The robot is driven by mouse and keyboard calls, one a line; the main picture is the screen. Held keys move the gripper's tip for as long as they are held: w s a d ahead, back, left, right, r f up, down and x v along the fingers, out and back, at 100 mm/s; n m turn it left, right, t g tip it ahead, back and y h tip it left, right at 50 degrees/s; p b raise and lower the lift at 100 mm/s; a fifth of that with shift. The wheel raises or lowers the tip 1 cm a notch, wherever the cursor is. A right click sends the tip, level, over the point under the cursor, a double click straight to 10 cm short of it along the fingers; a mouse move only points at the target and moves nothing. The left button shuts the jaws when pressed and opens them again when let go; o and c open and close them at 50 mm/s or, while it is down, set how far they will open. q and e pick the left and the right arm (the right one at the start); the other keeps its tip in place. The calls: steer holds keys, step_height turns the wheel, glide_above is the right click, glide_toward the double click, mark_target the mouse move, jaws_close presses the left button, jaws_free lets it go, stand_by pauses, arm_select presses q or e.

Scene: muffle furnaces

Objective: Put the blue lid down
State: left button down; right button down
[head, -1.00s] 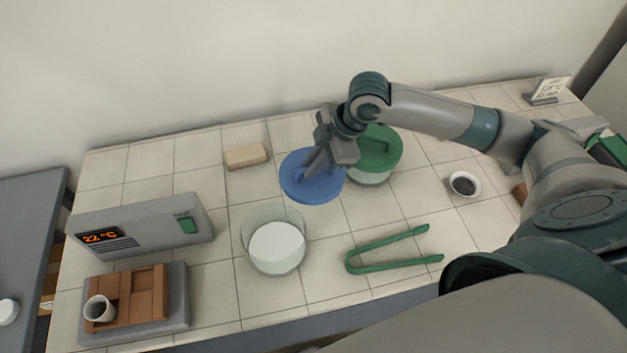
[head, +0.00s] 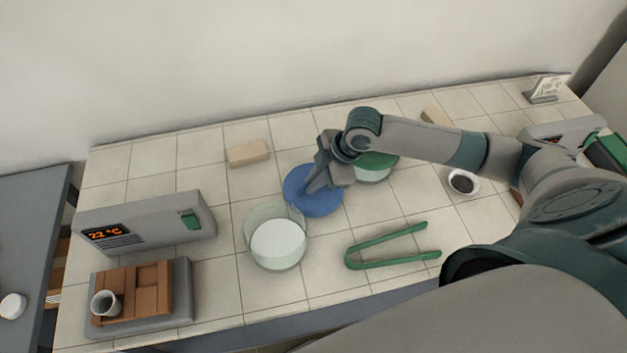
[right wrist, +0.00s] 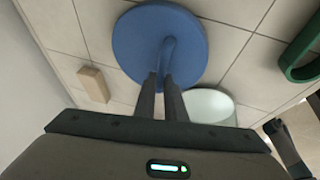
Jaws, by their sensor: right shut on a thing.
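The blue lid (head: 318,203) is a round disc with a handle on top. It is low over the tiled bench, behind and to the right of the open glass jar; I cannot tell whether it touches the tiles. My right gripper (head: 314,184) is shut on the lid's handle, and the lid (right wrist: 135,45) fills the upper middle of the right wrist view, with the fingers (right wrist: 162,88) at its handle. The glass jar with a pale disc inside (head: 277,243) has no lid on it. My left gripper is not in view.
A green-lidded jar (head: 376,170) stands just right of the blue lid, partly hidden by my arm. Green tongs (head: 390,262) lie in front. A tan block (head: 247,153) lies behind left. A furnace box (head: 150,226) stands left, a small dark-filled bowl (head: 463,183) right.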

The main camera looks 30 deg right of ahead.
steer(key=shift+f, duration=0.35)
steer(key=c, duration=1.8)
jaws_free()
steer(key=shift+f, duration=0.1)
steer(key=b+v, duration=0.2)
steer(key=v, duration=1)
